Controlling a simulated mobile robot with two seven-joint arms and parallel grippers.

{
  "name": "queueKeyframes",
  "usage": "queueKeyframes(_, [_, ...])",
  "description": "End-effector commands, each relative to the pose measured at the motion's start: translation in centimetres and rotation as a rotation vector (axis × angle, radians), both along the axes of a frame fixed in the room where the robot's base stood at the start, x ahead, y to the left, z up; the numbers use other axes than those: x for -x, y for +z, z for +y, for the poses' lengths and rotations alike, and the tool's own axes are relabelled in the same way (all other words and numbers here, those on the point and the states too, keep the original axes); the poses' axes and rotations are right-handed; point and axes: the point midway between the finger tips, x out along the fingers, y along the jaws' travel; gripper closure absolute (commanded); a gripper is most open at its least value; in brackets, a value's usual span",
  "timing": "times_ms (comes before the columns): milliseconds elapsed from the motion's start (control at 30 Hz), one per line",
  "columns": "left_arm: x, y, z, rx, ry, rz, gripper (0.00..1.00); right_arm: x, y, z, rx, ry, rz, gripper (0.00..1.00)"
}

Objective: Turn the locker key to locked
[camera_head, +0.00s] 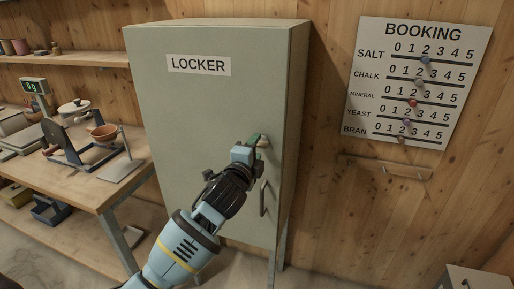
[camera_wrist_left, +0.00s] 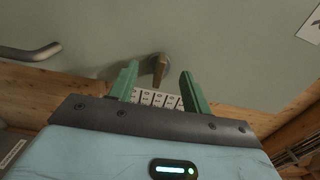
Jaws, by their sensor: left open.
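The grey-green locker (camera_head: 200,110) stands against the wood wall with its door shut. My left gripper (camera_head: 257,146) is at the right side of the door, above the door handle (camera_head: 263,198). In the left wrist view, the locker key (camera_wrist_left: 159,68) is a small brownish piece on the door face. It lies in the gap between the two green fingers of my left gripper (camera_wrist_left: 158,87). The fingers are apart, one on each side of the key, and I see no contact. In the head view my gripper mostly hides the key. My right gripper is not in view.
The handle (camera_wrist_left: 30,52) also shows at the left of the left wrist view. A wooden workbench (camera_head: 115,185) with a scale and a crank device stands left of the locker. A booking board (camera_head: 418,80) hangs on the wall to the right, above a small wooden ledge (camera_head: 390,167).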

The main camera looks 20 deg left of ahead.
Motion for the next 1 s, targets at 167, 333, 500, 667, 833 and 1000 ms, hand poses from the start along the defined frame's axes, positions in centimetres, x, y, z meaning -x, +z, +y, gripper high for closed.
queueKeyframes(167, [2.7,-0.1,0.1,-0.001,-0.001,0.001,0.52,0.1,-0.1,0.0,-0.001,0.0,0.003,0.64])
queueKeyframes(333, [4.8,-0.1,0.2,-0.002,0.0,0.001,0.52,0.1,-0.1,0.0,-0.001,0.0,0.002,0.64])
queueKeyframes(500, [5.9,-0.1,0.2,-0.001,0.0,0.002,0.52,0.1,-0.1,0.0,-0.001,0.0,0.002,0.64])
queueKeyframes(667, [6.0,-0.1,0.2,0.0,0.0,0.001,0.52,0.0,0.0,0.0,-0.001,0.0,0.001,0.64])
queueKeyframes(833, [6.0,-0.1,0.2,0.0,0.0,0.001,0.52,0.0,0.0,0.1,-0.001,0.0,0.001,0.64])
queueKeyframes(1000, [6.0,-0.3,0.2,0.003,-0.001,0.004,0.52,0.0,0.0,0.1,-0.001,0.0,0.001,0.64])
